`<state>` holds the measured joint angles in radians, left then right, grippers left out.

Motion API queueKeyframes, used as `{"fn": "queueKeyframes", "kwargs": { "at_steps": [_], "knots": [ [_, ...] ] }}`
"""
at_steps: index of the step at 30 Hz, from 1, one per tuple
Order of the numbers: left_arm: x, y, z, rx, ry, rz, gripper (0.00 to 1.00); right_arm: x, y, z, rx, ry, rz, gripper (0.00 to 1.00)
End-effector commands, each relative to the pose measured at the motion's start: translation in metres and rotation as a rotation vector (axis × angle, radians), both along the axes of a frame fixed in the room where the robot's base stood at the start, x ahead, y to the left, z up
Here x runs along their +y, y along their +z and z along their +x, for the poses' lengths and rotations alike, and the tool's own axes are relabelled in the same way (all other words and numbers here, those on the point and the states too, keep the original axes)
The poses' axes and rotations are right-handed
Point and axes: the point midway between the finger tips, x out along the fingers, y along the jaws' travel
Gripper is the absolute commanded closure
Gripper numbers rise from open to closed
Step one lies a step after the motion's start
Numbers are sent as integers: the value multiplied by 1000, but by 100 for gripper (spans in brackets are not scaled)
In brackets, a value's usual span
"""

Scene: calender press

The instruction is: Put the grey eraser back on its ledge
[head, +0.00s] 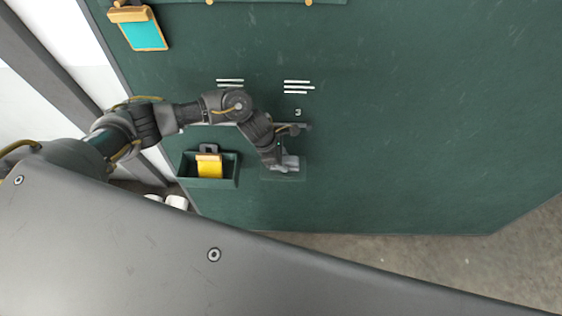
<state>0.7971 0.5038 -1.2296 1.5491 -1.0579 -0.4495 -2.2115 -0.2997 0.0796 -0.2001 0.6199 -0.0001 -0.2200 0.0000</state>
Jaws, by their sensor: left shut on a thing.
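My left gripper (283,163) is in front of the dark green board, its fingers pointing down. It is shut on a small grey block, the grey eraser (291,163), partly hidden by the fingers. The eraser is over a faint pale-edged rectangle (296,178) on the board; I cannot tell whether they touch. A thin grey ledge (222,124) runs across the board behind and above the gripper, partly hidden by my arm. I cannot tell which of these is the eraser's own ledge. My right gripper is out of view.
A green open box (228,181) with a yellow item (208,168) is left of the gripper. White chalk strokes (298,87) and a small 3 mark the green board (420,110) above. A teal card (143,34) hangs at upper left. The board's right side is clear.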

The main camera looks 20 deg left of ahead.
Motion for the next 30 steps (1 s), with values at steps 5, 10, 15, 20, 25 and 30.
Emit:
{"fn": "queueKeyframes", "kwargs": {
  "at_steps": [5,10,15,20,25,30],
  "knots": [
    [5,-8,4,2,3,2,79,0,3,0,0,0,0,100],
    [3,-31,3,3,0,-1,79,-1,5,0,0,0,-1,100],
    [4,-37,3,-1,-1,-1,79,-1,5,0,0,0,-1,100],
    [4,-38,3,1,-1,0,54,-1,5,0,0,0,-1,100],
    [4,-37,3,1,-1,0,39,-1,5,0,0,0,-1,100],
    [4,-37,3,0,-1,0,39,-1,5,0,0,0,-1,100]
  ]
}}
